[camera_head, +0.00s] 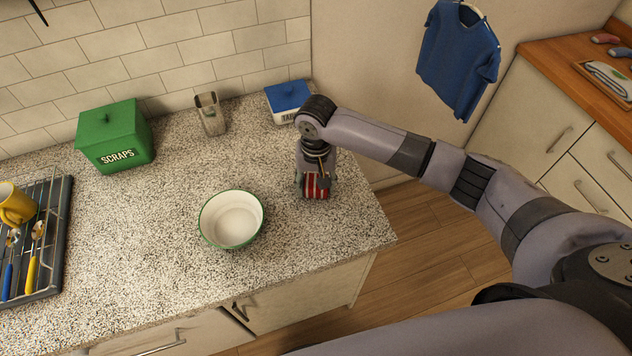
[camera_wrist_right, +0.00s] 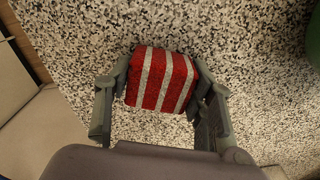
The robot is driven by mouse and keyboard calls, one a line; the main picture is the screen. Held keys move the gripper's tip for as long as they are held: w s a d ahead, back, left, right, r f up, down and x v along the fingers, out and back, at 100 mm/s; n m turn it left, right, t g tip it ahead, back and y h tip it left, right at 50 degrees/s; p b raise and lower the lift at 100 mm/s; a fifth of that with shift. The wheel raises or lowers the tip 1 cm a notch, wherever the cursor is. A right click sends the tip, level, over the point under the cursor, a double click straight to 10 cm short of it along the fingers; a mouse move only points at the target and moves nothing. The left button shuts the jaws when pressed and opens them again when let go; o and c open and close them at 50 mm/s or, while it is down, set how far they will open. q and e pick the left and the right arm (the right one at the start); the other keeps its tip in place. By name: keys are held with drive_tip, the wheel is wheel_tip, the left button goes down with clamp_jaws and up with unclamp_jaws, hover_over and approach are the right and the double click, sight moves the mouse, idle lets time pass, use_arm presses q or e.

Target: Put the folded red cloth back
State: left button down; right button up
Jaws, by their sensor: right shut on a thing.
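The folded red cloth (camera_head: 316,187), with white stripes, is at the right part of the speckled counter, right of the bowl. My right gripper (camera_head: 314,190) points down over it and is shut on it. In the right wrist view the cloth (camera_wrist_right: 162,80) sits between the two fingers of the right gripper (camera_wrist_right: 165,95), with the counter behind it. I cannot tell whether the cloth touches the counter. My left gripper is not in view.
A white bowl with a green rim (camera_head: 232,219) stands left of the cloth. A green scraps box (camera_head: 115,136), a metal holder (camera_head: 210,114) and a blue-lidded box (camera_head: 288,100) stand along the wall. A dish rack (camera_head: 55,235) is at left. The counter (camera_head: 170,215) is otherwise clear.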

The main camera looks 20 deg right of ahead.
drive_tip(key=shift+f, duration=0.1)
drive_tip(key=o, duration=1)
wheel_tip(320, 180, up, 12)
drive_tip(key=shift+r+b, duration=0.15)
drive_tip(key=shift+b, duration=0.8)
